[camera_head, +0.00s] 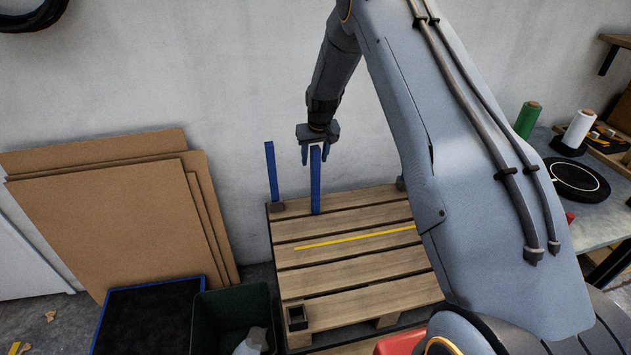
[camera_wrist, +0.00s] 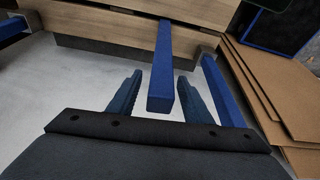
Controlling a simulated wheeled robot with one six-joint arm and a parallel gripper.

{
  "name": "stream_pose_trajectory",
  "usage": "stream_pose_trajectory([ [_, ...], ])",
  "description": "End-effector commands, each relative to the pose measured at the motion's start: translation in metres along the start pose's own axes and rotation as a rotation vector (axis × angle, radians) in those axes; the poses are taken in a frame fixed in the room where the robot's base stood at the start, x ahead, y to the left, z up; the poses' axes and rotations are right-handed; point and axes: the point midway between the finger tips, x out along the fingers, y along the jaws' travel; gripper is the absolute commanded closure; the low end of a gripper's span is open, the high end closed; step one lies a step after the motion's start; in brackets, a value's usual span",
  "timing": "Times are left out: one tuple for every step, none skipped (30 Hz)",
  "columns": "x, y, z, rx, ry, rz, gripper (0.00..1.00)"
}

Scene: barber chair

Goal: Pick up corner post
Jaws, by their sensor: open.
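A blue corner post (camera_head: 316,185) stands upright on the wooden pallet (camera_head: 340,243), near its back edge. My gripper (camera_head: 318,156) points down over its top end, and the fingers look to be on either side of it. In the wrist view the same post (camera_wrist: 161,75) shows between the two open fingers of my gripper (camera_wrist: 159,78), with a gap to each finger. A second blue post (camera_head: 271,172) stands at the pallet's back left corner in a dark bracket. It also shows in the wrist view (camera_wrist: 228,95), right of the fingers.
A yellow strip (camera_head: 355,239) lies across the pallet. A dark corner bracket (camera_head: 297,317) sits at the front left, empty. Cardboard sheets (camera_head: 110,220) lean on the wall at left. A dark green bin (camera_head: 232,305) stands before them. A workbench (camera_head: 590,215) is at right.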

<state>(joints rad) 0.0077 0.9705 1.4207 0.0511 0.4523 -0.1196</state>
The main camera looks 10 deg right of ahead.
Motion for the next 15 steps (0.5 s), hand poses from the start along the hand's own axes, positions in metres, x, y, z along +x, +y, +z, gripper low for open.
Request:
stream_pose_trajectory([
  [0.0029,-0.0001,0.0002,0.000,0.000,0.000,0.55],
  [0.0041,0.0000,0.0001,0.000,0.000,0.000,0.55],
  [0.0052,0.0000,0.0000,0.000,0.000,0.000,0.55],
  [0.0058,0.0000,-0.0001,0.000,0.001,0.000,0.55],
  [0.0061,0.0000,-0.0001,0.000,0.001,0.000,0.55],
  [0.0063,0.0001,-0.0001,0.000,0.001,0.000,0.55],
  [0.0063,0.0001,-0.0002,0.000,0.001,0.000,0.55],
  [0.0063,0.0001,-0.0002,0.000,0.001,0.000,0.55],
  [0.0063,0.0001,-0.0001,0.000,0.001,0.000,0.55],
  [0.0063,0.0001,-0.0001,0.000,0.001,0.000,0.55],
  [0.0063,0.0001,-0.0001,0.000,0.001,0.000,0.58],
  [0.0062,0.0001,-0.0001,0.000,0.001,0.000,0.65],
  [0.0062,0.0001,0.0000,0.000,0.001,0.000,0.70],
  [0.0062,0.0001,0.0000,0.000,0.001,0.000,0.75],
  [0.0062,0.0001,-0.0001,0.000,0.001,0.000,0.82],
])
